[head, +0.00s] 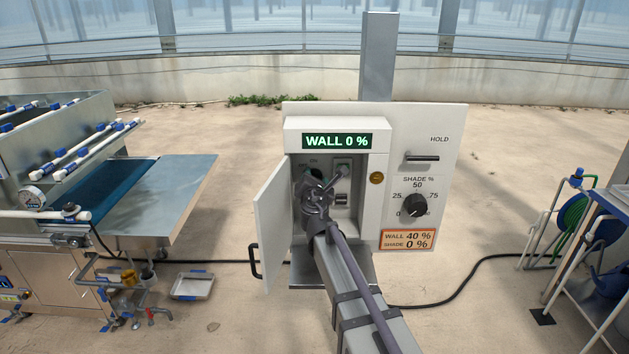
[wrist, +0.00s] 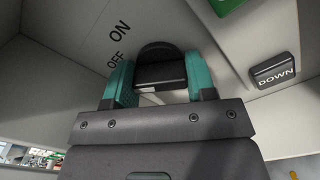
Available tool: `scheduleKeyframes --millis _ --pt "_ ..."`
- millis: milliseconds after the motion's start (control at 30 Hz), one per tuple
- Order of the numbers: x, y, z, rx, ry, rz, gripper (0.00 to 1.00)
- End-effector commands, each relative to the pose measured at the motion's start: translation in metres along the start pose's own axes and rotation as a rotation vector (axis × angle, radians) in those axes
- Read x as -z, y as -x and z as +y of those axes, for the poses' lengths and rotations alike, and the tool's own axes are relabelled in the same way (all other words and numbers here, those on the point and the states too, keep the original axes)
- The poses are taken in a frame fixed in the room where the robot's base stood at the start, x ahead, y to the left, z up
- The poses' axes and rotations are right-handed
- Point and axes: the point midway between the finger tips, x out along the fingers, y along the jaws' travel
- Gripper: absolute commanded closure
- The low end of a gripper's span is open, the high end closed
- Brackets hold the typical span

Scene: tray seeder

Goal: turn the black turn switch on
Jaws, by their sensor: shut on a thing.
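The black turn switch (wrist: 160,68) sits on the back panel of the open control box, beside printed OFF and ON labels. My gripper (wrist: 160,82) has its two teal fingers on either side of the switch and is shut on it. I cannot tell for sure which label the switch points to. In the head view my gripper (head: 316,188) reaches into the box and hides most of the switch.
The box door (head: 273,225) stands open on the left. A black DOWN button (wrist: 274,72) and a green button (wrist: 225,5) are to the right of the switch. The display (head: 337,141) reads WALL 0 %. A shade dial (head: 413,205) and a HOLD lever (head: 422,158) are outside, right.

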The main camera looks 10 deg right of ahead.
Motion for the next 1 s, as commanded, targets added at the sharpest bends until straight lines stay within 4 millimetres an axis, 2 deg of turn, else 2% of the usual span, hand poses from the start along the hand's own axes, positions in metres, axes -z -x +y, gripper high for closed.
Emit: scheduleKeyframes --millis 267,1000 --pt "0.0001 0.0002 -0.0002 0.001 -0.185 0.000 0.73" --pt "0.0003 0.0003 -0.0007 0.001 -0.835 -0.001 0.73"
